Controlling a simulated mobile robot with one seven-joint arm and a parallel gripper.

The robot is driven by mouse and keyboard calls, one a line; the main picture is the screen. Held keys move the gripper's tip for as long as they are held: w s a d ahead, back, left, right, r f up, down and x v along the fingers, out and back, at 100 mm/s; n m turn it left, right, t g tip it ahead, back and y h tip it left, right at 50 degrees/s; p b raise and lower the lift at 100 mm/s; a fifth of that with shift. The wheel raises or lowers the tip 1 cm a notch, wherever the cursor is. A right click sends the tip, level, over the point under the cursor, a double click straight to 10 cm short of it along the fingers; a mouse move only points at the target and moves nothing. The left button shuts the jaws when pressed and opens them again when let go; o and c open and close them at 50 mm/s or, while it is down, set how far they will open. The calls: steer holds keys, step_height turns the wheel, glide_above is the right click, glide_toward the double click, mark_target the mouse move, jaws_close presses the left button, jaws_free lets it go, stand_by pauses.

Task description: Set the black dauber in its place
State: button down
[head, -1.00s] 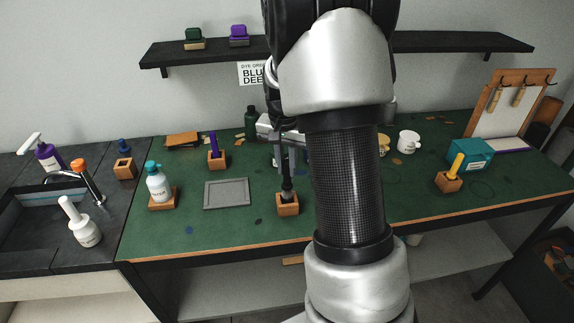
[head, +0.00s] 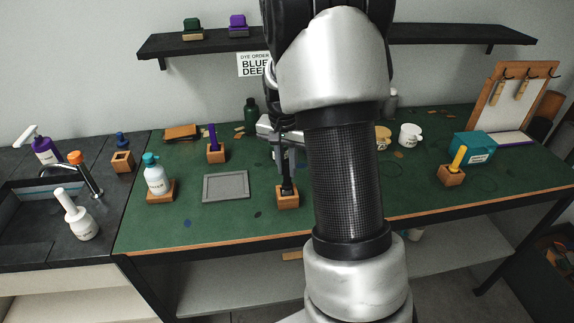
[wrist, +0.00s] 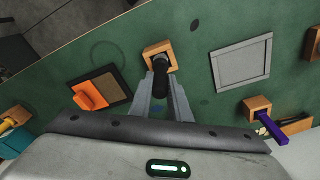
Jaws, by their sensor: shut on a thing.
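The black dauber (head: 287,186) is upright between the fingers of my gripper (head: 286,162), which is shut on it. Its lower end meets the top of a small wooden block holder (head: 288,200) near the table's front edge. In the wrist view the dark dauber (wrist: 160,75) lies between the two grey fingers (wrist: 161,98), with its far end at the opening of the wooden holder (wrist: 152,47). It looks at least partly inside, but I cannot tell how deep it sits.
A grey framed plate (head: 226,186) lies left of the holder. A purple dauber (head: 212,138) and a yellow dauber (head: 459,157) stand in similar blocks. A white bottle (head: 155,177) stands further left. An orange item (wrist: 90,95) on a wood-edged dark pad shows in the wrist view.

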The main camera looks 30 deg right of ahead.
steer(key=shift+f+b, duration=0.65)
steer(key=shift+f, duration=0.35)
steer(key=c, duration=1.6)
jaws_free()
steer(key=shift+s+a+r+p, duration=0.15)
steer(key=shift+s+a+r, duration=0.1)
steer(key=shift+r, duration=2.65)
steer(key=shift+s+a+r+p, duration=0.15)
steer(key=shift+s+a+r, duration=0.1)
steer(key=shift+r, duration=2.6)
steer(key=shift+s+a+r+p, duration=0.15)
steer(key=shift+s+a+r, duration=0.1)
steer(key=shift+r, duration=2.65)
